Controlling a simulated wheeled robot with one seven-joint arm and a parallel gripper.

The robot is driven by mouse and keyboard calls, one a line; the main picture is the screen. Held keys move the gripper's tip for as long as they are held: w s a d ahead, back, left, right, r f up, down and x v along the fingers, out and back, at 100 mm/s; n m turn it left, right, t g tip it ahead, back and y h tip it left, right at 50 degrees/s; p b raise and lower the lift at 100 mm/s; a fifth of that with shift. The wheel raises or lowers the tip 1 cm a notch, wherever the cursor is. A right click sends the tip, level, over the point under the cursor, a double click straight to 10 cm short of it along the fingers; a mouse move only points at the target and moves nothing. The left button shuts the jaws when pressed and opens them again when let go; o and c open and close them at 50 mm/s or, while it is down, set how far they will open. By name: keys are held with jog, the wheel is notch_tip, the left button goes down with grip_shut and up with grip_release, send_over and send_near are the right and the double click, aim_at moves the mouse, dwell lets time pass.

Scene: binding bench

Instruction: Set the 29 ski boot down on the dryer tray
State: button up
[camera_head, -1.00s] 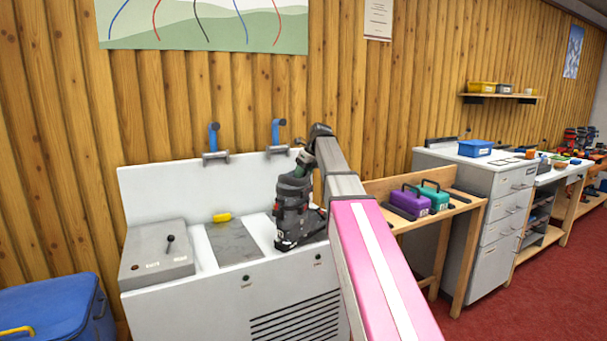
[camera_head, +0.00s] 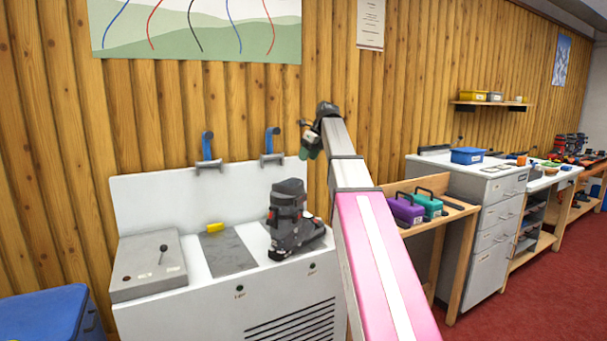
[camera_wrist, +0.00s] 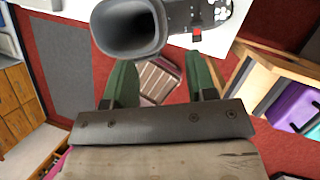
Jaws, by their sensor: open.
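The dark grey and black ski boot (camera_head: 290,222) stands upright on the right part of the white dryer unit's top. In the wrist view the boot (camera_wrist: 127,28) shows its open cuff at the top, beyond the fingers. Its size number is not readable. A flat grey panel (camera_head: 232,255) lies on the unit, left of the boot; I cannot tell whether this is the dryer tray or whether a tray lies under the boot. My gripper (camera_head: 308,142) is open and empty, above the boot and apart from it. Its green fingers (camera_wrist: 160,65) are spread in the wrist view.
A yellow piece (camera_head: 215,228) lies by the grey panel's back edge. A grey box with a lever (camera_head: 150,265) stands left. Two blue-topped holders (camera_head: 207,147) are on the back panel. Purple (camera_head: 404,210) and teal (camera_head: 428,204) cases sit on the wooden bench to the right.

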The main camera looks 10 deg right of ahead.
aim_at(298, 180)
jog(key=f+t, duration=0.1)
jog(key=f, duration=0.1)
jog(key=f+t+y, duration=0.1)
jog(key=f, duration=0.1)
jog(key=a+f+t+y, duration=0.1)
jog(key=f+t, duration=0.1)
jog(key=f, duration=0.1)
jog(key=shift+s+a, duration=0.1)
jog(key=shift+s, duration=0.15)
jog(key=shift+x, duration=2.9)
jog(key=shift+s, duration=0.1)
grip_shut()
